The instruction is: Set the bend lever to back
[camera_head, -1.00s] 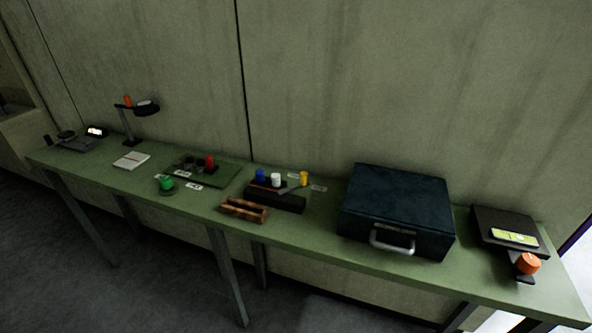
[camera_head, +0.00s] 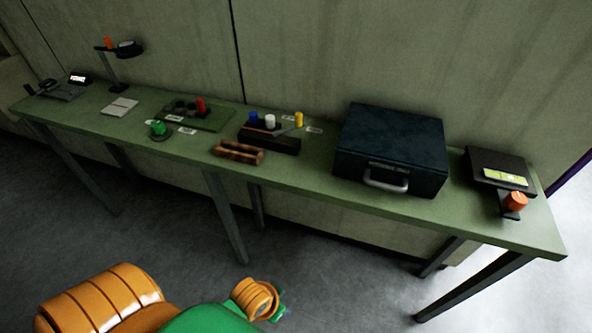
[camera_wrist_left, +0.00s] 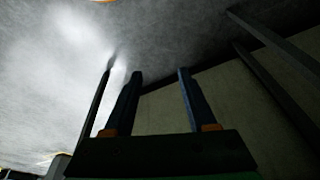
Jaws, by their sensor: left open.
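Coloured knobs stand on a black block (camera_head: 268,142) near the middle of the green table: a blue knob (camera_head: 253,118), a white knob (camera_head: 269,121) and a yellow knob (camera_head: 298,119). A red upright knob (camera_head: 201,105) stands on a green board to their left. The small labels are unreadable, so I cannot tell which is the bend lever or its setting. My left gripper (camera_wrist_left: 160,78) is open in the left wrist view, with nothing between its fingers. In the head view my left arm is low in front of the table, well away from the knobs. My right gripper is out of view.
A wooden tray (camera_head: 238,152) lies before the black block. A dark case (camera_head: 392,148) with a handle stands right of it. A device with an orange knob (camera_head: 515,201) is at the right end. A lamp (camera_head: 118,66) stands left. Table legs stand over open floor.

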